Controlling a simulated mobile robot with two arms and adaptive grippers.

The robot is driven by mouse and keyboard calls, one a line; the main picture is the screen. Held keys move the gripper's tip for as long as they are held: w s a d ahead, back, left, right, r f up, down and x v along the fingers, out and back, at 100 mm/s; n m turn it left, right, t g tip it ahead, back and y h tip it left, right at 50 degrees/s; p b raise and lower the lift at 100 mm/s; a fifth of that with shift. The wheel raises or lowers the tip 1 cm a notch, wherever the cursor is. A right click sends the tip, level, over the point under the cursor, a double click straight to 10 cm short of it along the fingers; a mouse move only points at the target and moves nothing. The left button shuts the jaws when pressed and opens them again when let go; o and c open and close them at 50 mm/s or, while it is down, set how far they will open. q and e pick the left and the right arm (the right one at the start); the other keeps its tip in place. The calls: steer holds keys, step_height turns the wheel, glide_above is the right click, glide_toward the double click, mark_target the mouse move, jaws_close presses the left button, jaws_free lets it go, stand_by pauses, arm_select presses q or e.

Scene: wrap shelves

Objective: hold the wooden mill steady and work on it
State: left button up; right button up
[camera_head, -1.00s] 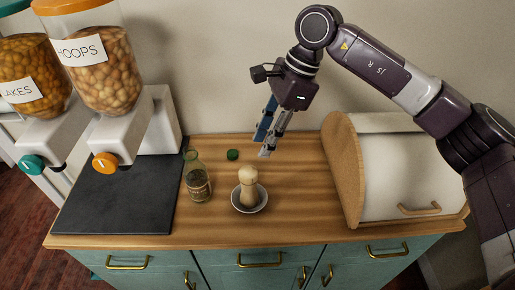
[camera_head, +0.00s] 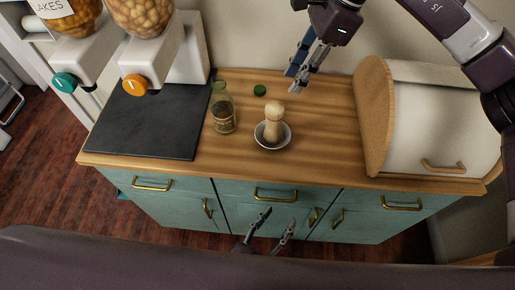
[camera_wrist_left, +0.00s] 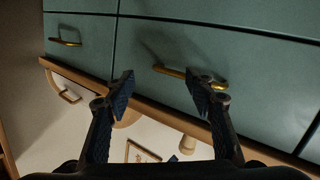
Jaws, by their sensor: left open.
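The wooden mill (camera_head: 273,122) stands upright in a small white bowl (camera_head: 272,143) on the wooden counter. My left gripper (camera_head: 268,231) is in front of the teal cabinet, below the counter's front edge, apart from the mill. My right gripper (camera_head: 295,80) hangs above the back of the counter, behind and right of the mill. Its fingers are apart and empty.
An open glass jar (camera_head: 222,115) with dark contents stands left of the mill, and a green lid (camera_head: 260,90) lies behind. A dark slab (camera_head: 150,125) under dispensers is at left. A white bread box (camera_head: 435,120) is at right. Counter between mill and bread box is clear.

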arm_select(q)
step_height(320, 180, up, 9)
steer(key=d+t+h, duration=0.1)
steer(key=d+t, duration=0.1)
steer(key=m+y, duration=0.1)
steer(key=y, duration=0.1)
glide_toward(271, 129)
steer(key=shift+w+d+f+t, duration=0.15)
steer(key=shift+w+d+f, duration=0.15)
steer(key=shift+w, duration=0.2)
steer(key=shift+w+d+f+t, duration=0.15)
steer(key=shift+w+d, duration=0.3)
steer(key=shift+w+a+r, duration=0.15)
steer(key=shift+w+r, duration=0.15)
steer(key=shift+w, duration=0.15)
steer(key=x, duration=0.7)
steer(key=shift+w+f, duration=0.2)
steer(key=shift+c, duration=0.6)
